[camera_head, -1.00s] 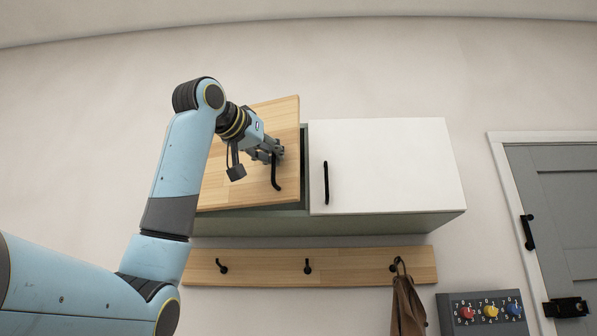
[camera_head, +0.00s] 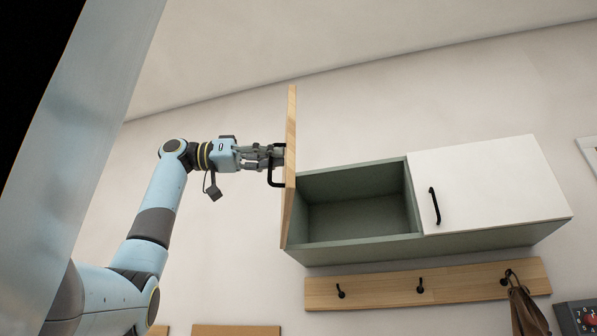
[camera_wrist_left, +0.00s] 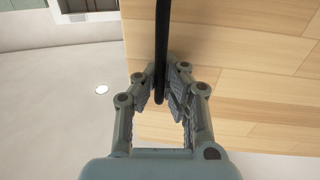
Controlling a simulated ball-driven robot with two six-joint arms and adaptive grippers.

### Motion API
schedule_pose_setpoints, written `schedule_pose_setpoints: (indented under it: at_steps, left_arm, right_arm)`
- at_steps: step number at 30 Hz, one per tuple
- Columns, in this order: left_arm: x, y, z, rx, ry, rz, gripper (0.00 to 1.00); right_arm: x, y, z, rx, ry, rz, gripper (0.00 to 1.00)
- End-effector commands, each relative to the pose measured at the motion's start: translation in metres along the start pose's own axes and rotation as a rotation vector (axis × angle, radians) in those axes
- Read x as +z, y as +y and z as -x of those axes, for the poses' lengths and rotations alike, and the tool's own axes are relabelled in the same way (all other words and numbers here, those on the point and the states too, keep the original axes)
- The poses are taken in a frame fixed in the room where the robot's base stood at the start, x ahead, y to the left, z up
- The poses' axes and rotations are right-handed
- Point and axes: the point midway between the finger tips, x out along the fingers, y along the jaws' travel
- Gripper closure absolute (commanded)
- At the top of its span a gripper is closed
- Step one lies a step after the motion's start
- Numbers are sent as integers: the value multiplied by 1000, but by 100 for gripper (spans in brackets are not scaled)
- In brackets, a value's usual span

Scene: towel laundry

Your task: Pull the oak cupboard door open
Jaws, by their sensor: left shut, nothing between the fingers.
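The oak cupboard door (camera_head: 291,165) stands swung out, seen nearly edge-on in the head view, at the left end of the cupboard. The green cupboard (camera_head: 350,250) shows its open, empty-looking compartment (camera_head: 355,208). The door's black handle (camera_head: 272,172) faces left, and it also shows in the left wrist view (camera_wrist_left: 161,45). My left gripper (camera_head: 276,154) is shut with nothing held, at the handle side of the door. In the wrist view its fingertips (camera_wrist_left: 163,80) lie at the handle's end; I cannot tell whether they touch it. My right gripper is not in view.
A closed white door (camera_head: 490,185) with a black handle covers the cupboard's right half. Below runs a wooden hook rail (camera_head: 385,290) with a brown cloth (camera_head: 526,312) hanging at its right. A panel with a red dial (camera_head: 588,320) is at the lower right.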

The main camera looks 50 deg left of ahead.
Motion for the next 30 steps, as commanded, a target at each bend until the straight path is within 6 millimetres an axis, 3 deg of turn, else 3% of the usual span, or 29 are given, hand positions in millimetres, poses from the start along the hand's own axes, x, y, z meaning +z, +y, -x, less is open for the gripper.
schedule_pose_setpoints:
  at_steps: [4,14,30]
  left_arm:
    - [0,0,-3,2,-3,1,81]
    - [0,0,2,-1,-3,2,81]
    - [-1,0,101,3,-4,1,81]
  right_arm:
    - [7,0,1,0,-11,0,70]
    - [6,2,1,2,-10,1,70]
    - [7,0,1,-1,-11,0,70]
